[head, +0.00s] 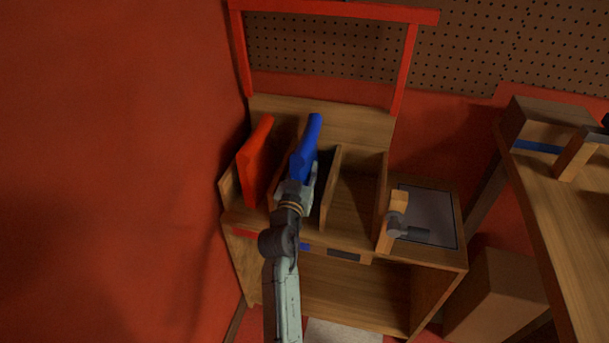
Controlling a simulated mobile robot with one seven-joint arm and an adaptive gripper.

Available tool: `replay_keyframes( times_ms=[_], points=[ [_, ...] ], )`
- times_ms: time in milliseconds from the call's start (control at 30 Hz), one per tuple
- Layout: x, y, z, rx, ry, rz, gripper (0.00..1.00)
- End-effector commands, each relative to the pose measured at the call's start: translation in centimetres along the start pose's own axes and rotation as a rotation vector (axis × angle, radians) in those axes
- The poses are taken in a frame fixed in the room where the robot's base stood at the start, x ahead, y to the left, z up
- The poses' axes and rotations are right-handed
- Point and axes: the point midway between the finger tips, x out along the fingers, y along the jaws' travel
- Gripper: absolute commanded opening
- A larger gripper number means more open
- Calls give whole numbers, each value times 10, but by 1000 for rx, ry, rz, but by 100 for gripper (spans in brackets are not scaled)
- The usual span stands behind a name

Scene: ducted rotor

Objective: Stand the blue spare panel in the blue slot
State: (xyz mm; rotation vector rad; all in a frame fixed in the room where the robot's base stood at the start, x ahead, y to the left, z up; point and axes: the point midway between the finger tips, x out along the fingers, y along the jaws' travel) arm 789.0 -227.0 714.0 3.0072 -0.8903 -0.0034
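The blue spare panel (308,143) stands on edge, leaning a little to the right, in the second compartment from the left of the wooden rack. A small blue label (304,247) on the rack's front edge marks this slot. My gripper (301,188) is at the panel's near end, and my arm comes up from the bottom of the picture. The fingers are small and partly hidden, so I cannot tell whether they are closed on the panel. The panel's lower edge is hidden by the gripper and the dividers.
A red panel (255,165) stands in the left compartment. The compartment right of the blue panel is empty, between wooden dividers (331,190). A wooden bench (560,220) stands at the right.

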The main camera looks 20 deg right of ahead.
Motion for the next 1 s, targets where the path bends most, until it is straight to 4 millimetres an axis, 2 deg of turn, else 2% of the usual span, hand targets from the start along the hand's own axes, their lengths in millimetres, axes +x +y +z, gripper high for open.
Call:
replay_keyframes(
  times_ms=[33, 133, 567, 600, 867, 1000],
  points=[
    [0, 0, 9, -2, -1, 0, 0],
    [0, 0, 18, -1, 0, 0, 0],
    [0, 0, 25, 1, 3, 0, 0],
    [0, 0, 24, 1, 0, 0, 30],
    [0, 0, 24, 0, 0, 0, 48],
    [0, 0, 24, 0, 0, 0, 48]
  ],
)
